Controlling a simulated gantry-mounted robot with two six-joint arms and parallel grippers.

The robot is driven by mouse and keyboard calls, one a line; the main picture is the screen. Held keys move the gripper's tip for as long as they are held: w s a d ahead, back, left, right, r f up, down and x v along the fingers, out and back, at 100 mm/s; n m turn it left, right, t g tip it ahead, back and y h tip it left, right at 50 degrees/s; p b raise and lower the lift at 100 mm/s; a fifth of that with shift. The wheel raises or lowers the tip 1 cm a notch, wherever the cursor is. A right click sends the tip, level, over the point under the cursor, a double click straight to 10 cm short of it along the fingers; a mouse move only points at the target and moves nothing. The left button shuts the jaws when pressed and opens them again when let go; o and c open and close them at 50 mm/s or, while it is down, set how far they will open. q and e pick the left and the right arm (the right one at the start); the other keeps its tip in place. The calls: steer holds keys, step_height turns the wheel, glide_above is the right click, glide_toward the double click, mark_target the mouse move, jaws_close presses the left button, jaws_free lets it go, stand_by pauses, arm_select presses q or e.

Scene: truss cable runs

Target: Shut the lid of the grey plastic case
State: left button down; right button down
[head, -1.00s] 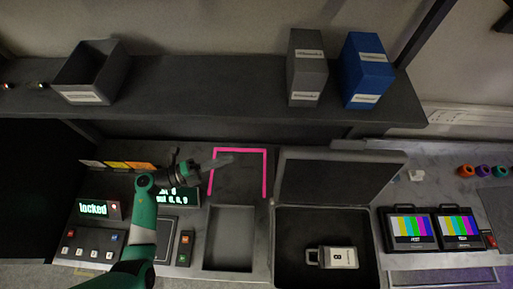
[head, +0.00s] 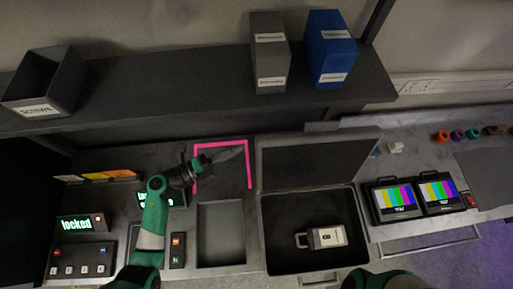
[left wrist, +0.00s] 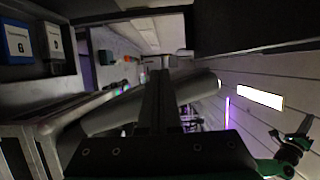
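The grey plastic case (head: 266,262) stands open on the bench in the head view. Its lid (head: 318,163) is raised at the back, dark inner face toward me. A grey padlock-shaped item with a white label (head: 327,237) lies inside the case. My left gripper (head: 240,152) is left of the lid, over the pink outline, its fingers together and empty. The fingers also show in the left wrist view (left wrist: 160,75). Part of my right arm shows at the bottom edge of the head view; its gripper is outside that view. A dark gripper-like shape (left wrist: 298,138) in the left wrist view is unclear.
A shelf above holds a grey bin (head: 44,82), a grey binder (head: 270,50) and a blue binder (head: 330,48). Two colour-bar screens (head: 397,199) stand right of the case. A recessed tray (head: 221,230) and a "locked" display (head: 80,223) are to the left.

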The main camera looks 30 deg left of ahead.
arm_select(q)
steer(key=w+d, duration=0.3)
steer(key=d, duration=0.2)
steer(key=shift+w+d+p, duration=0.25)
steer(key=shift+d+p, duration=0.05)
steer(key=shift+s+d, duration=0.1)
steer(key=shift+s, duration=0.05)
stand_by(1.6)
steer(key=shift+s+d+p, duration=0.65)
steer(key=shift+s, duration=0.35)
steer(key=shift+s+d+p, duration=0.25)
steer(key=shift+s+d, duration=0.2)
steer(key=shift+s, duration=0.3)
steer(key=shift+s+d+p, duration=0.25)
steer(key=shift+s+d, duration=0.2)
steer(key=shift+s, duration=0.25)
steer(key=shift+s+d+p, duration=0.25)
steer(key=shift+s+d, duration=0.2)
steer(key=shift+s, duration=0.3)
